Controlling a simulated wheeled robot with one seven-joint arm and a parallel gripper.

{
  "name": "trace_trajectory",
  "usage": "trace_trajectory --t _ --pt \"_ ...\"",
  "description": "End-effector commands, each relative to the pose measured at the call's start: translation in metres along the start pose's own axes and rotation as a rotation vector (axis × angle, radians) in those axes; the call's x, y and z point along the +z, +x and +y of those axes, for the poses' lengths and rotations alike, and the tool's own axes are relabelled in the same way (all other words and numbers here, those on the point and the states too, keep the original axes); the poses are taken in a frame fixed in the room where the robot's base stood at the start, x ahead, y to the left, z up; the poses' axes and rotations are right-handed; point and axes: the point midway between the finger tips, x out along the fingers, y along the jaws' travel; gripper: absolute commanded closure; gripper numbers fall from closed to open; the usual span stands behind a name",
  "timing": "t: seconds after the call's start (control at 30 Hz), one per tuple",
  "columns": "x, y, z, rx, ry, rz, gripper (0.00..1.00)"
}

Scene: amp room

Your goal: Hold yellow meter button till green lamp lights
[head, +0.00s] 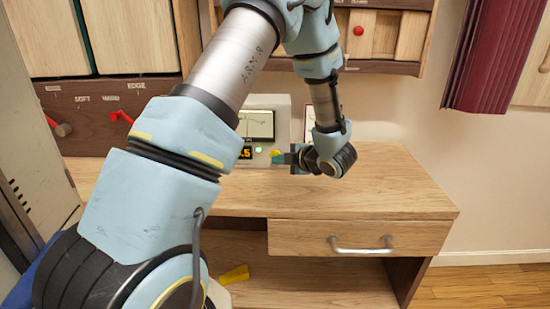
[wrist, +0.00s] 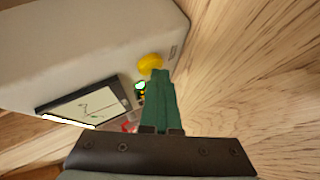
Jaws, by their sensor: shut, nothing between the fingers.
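The pale meter box (head: 283,108) stands on the wooden desk, with a needle dial and an orange number readout on its front. Its yellow button (head: 276,154) is at the lower right of the front and also shows in the wrist view (wrist: 150,62). The green lamp (head: 258,150) beside it looks bright and lit; it glows in the wrist view too (wrist: 140,86). My gripper (wrist: 160,73) is shut and empty, its green fingertips at the button's edge. They appear to meet the button, but I cannot tell how far it is pressed.
The desk top (head: 385,180) is clear to the right of the meter. A drawer with a metal handle (head: 360,245) is below. A yellow object (head: 234,275) lies on the lower shelf. A cabinet with red levers (head: 120,117) is at the left.

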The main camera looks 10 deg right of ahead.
Motion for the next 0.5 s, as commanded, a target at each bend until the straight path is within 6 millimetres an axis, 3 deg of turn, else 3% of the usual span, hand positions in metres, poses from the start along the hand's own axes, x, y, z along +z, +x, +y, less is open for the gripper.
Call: trace_trajectory --t 0.5 --pt "-0.01 -0.013 -0.009 0.001 0.0 0.0 1.0"
